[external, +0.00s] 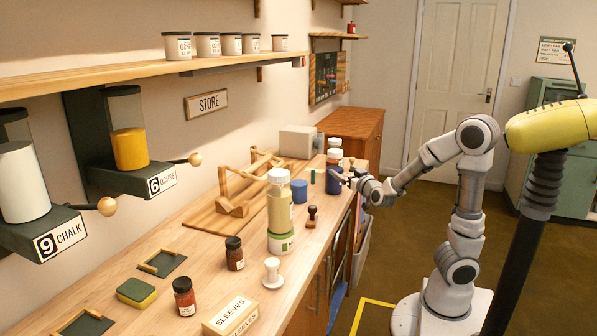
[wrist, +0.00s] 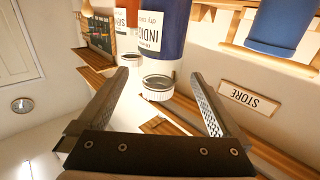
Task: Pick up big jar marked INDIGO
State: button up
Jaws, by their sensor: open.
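The big jar marked INDIGO (wrist: 168,28) is dark blue with a white label and a pale lid. It appears upside down in the wrist view, ahead of my gripper (wrist: 150,88) and lined up with the space between the fingers. The fingers are spread, with nothing between them. In the external view, a dark blue jar (external: 333,181) stands upright towards the far end of the bench, and my gripper (external: 345,178) is close at its right side. Whether they touch cannot be told.
A wooden rack (external: 235,208) lies along the wall side.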

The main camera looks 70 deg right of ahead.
notch_tip(320, 180, down, 3)
jog(key=shift+f, duration=0.15)
jog(key=shift+w+d+r+p, duration=0.2)
jog(key=shift+w+d+p, duration=0.1)
jog(key=shift+p, duration=0.45)
jog(key=shift+w+d+f+p, duration=0.15)
jog(key=shift+w+d+p, duration=0.35)
jog(key=shift+p, duration=0.3)
jog(key=shift+w+d+p, duration=0.1)
jog(key=shift+d+p, duration=0.05)
jog(key=shift+p, duration=0.25)
jog(key=b+x, duration=0.1)
jog(key=x, duration=0.4)
jog(key=shift+f, duration=0.1)
grip_shut()
